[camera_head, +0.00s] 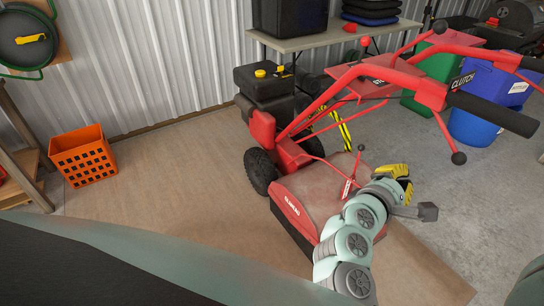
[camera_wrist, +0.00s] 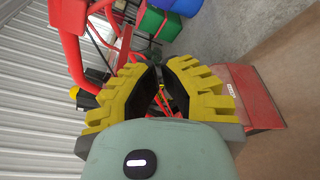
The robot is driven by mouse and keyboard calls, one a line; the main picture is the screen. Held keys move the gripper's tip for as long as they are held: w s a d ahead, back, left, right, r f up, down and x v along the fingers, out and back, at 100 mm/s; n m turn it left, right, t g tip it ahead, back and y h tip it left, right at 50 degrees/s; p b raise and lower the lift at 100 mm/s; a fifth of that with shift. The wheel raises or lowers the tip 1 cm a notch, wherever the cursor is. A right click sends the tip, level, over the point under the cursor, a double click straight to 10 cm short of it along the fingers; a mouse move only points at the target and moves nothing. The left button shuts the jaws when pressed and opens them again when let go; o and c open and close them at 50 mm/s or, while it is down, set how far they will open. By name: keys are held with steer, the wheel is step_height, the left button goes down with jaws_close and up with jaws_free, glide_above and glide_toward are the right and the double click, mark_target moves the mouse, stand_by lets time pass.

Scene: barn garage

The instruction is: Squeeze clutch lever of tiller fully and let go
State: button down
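The red tiller (camera_head: 300,190) stands on the floor in the middle of the head view. Its handlebars reach up to the right, with long black grips (camera_head: 490,112). A CLUTCH label (camera_head: 463,80) is on the right handlebar. A red lever (camera_head: 446,132) with a black ball end hangs below that handlebar, beside the label; I cannot tell for sure which part is the clutch lever. My gripper (camera_head: 404,180), with yellow fingers, is below the handlebars and apart from them. In the wrist view the fingertips (camera_wrist: 158,66) come together with nothing seen held between them.
A short rod with a black knob (camera_head: 354,165) rises from the tiller's red deck (camera_head: 330,190), close to my arm. Blue (camera_head: 480,125) and green (camera_head: 438,75) bins stand behind the handlebars. An orange crate (camera_head: 85,155) is at left. Open concrete floor lies at right.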

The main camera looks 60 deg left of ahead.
mark_target(447, 134)
steer(key=shift+w, duration=0.1)
steer(key=w+d+p, duration=0.1)
steer(key=w+p, duration=0.3)
steer(key=w, duration=0.7)
steer(key=shift+w+d+r, duration=0.2)
steer(key=shift+r, duration=0.15)
